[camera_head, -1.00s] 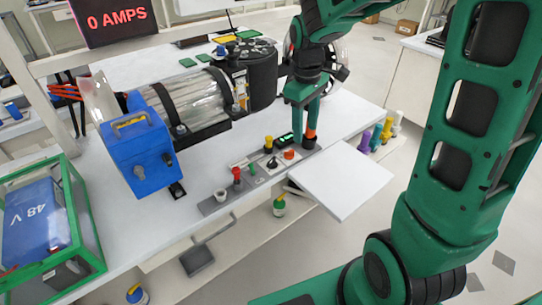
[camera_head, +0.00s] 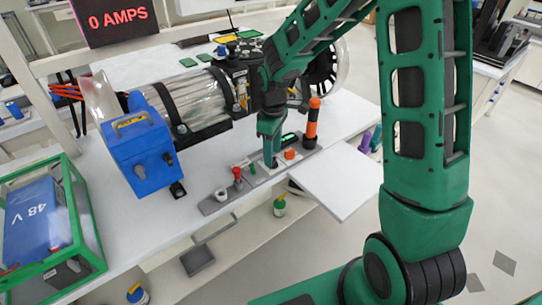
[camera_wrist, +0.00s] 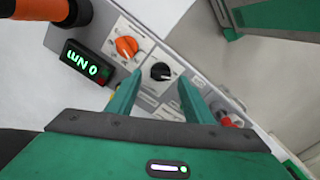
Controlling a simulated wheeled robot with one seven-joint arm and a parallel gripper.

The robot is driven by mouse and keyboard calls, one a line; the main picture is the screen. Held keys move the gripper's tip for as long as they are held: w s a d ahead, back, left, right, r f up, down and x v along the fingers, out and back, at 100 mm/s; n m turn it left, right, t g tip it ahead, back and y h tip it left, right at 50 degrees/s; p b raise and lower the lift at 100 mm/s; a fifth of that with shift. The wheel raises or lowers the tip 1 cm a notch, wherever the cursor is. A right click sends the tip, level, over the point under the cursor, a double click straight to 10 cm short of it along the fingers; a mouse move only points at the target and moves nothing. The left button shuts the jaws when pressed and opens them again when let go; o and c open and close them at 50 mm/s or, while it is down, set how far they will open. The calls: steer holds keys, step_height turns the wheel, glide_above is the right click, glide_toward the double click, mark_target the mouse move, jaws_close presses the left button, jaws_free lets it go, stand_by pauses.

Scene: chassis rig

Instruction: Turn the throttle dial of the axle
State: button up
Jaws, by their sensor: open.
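A grey control panel (camera_head: 212,206) lies along the front edge of the white bench. In the wrist view a black dial (camera_wrist: 160,71) with a pointer sits on it, beside an orange dial (camera_wrist: 126,46); their labels are too small to read. The orange dial also shows in the head view (camera_head: 289,154). My gripper (camera_wrist: 160,84) is open and points down at the panel, its fingers on either side of the black dial with nothing held. In the head view my gripper (camera_head: 269,161) hides the black dial. I cannot tell whether the fingers touch it.
A small display (camera_wrist: 87,66) reads 0 NM. An upright orange-and-black handle (camera_head: 312,122) stands right of the gripper, a red knob (camera_head: 237,173) to its left. The motor assembly (camera_head: 195,103) lies behind. A large screen (camera_head: 113,20) reads 0 AMPS.

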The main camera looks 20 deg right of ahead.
steer(key=shift+f, duration=1)
steer(key=c, duration=1)
steer(key=shift+c, duration=0.2)
